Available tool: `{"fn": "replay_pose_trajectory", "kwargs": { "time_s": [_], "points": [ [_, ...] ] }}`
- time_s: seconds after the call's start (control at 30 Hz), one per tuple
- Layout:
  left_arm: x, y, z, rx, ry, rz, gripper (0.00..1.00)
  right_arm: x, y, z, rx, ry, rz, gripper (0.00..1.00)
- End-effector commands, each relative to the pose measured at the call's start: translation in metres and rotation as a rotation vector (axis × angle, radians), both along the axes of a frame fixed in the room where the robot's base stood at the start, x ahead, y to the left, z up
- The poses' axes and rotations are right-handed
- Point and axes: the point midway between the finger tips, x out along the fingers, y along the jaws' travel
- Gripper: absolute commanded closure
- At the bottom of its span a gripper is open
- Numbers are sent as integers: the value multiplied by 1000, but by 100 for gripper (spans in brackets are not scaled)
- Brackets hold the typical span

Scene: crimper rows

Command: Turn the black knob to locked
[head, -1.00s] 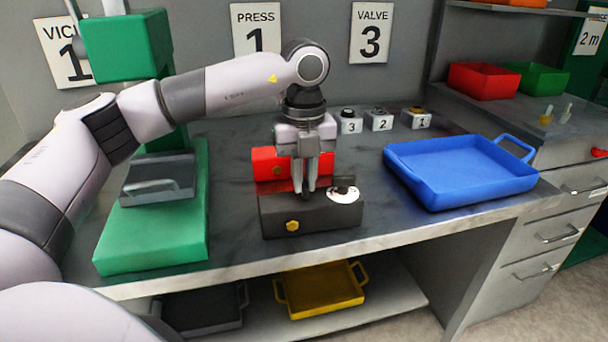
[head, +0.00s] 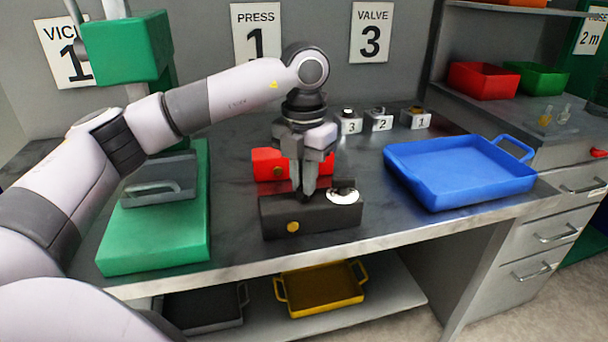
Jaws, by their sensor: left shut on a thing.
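A black box (head: 335,217) with a yellow bolt on its front sits near the front edge of the bench. My left gripper (head: 304,196) points straight down onto its top, left of a white disc (head: 343,197) with a small black piece (head: 344,186) on it. The fingers are shut on the black knob at the box top. They hide nearly all of the knob, so its setting cannot be read. My right gripper is not in view.
A blue tray (head: 462,205) stands to the right and a green press base (head: 150,250) to the left. Small numbered blocks (head: 379,121) stand behind. Bench top between the black box and the tray is clear. A yellow tray (head: 320,309) lies on the shelf below.

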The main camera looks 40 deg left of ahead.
Motion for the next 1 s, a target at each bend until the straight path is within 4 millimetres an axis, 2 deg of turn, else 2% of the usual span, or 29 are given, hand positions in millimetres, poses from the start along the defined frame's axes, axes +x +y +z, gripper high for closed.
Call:
{"fn": "replay_pose_trajectory", "kwargs": {
  "time_s": [0.6, 1.0],
  "points": [
    [0, 0, 1, -1, -2, -568, 100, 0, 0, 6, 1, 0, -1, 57],
    [0, 0, 1, 0, -2, -790, 100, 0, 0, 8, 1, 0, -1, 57]
  ]
}}
